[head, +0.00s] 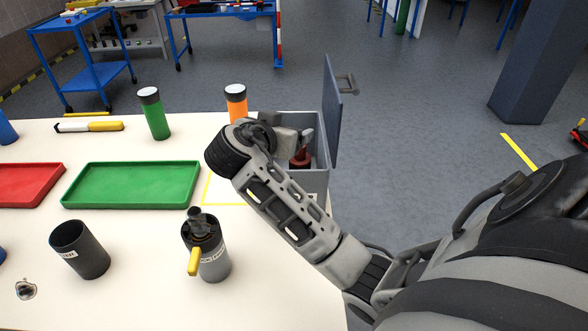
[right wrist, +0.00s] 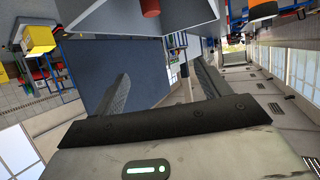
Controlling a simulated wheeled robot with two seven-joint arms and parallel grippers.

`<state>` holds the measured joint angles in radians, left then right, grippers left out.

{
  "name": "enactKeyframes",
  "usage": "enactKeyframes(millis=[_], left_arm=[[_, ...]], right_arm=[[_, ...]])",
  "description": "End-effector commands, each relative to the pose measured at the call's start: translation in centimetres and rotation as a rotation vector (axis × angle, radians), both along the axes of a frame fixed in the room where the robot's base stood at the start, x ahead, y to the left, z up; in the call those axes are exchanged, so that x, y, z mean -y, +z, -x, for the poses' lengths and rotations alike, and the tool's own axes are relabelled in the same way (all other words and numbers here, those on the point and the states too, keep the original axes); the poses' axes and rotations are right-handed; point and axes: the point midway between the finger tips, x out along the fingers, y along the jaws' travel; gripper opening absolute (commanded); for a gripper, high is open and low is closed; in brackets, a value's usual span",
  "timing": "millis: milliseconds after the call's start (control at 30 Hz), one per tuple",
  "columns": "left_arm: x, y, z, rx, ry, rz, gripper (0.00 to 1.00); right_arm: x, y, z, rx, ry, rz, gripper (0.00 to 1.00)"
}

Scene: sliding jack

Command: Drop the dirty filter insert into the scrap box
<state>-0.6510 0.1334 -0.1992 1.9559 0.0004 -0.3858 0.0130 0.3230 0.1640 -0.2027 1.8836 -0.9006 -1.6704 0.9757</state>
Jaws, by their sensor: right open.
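A grey open-topped box (head: 308,181) stands at the table's right end, with a hinged lid or door (head: 333,112) swung upright. A dark red piece (head: 301,160) shows inside it; I cannot tell whether this is the dirty filter insert. A red cylinder end (right wrist: 150,7) shows at the top of the right wrist view. My right gripper (head: 300,138) is over the box, partly hidden by its own wrist. In the right wrist view its fingers (right wrist: 160,92) are apart with nothing between them. My left gripper is not in view.
A grey canister (head: 214,262) with a yellow handle and a dark open cup (head: 88,255) stand in front. Green (head: 130,186) and red (head: 25,186) trays lie left. A green bottle (head: 154,113) and an orange bottle (head: 236,103) stand behind.

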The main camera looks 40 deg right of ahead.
Motion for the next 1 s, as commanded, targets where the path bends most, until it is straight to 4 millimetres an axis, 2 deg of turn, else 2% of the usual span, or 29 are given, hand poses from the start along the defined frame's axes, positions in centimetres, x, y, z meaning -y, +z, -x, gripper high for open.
enactKeyframes(millis=[33, 200, 400, 1000], left_arm=[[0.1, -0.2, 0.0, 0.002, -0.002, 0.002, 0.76], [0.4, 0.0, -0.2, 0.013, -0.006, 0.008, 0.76], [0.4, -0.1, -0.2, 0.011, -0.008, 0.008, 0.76], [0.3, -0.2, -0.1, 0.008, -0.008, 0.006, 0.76]], right_arm=[[-1.2, 0.3, 0.4, 0.003, 0.005, -0.004, 0.76], [-4.0, 1.7, 1.8, 0.002, 0.003, -0.003, 0.76], [-5.8, 2.6, 2.7, 0.000, 0.001, -0.001, 0.76], [-6.2, 2.8, 2.9, -0.002, 0.000, 0.002, 0.76]])
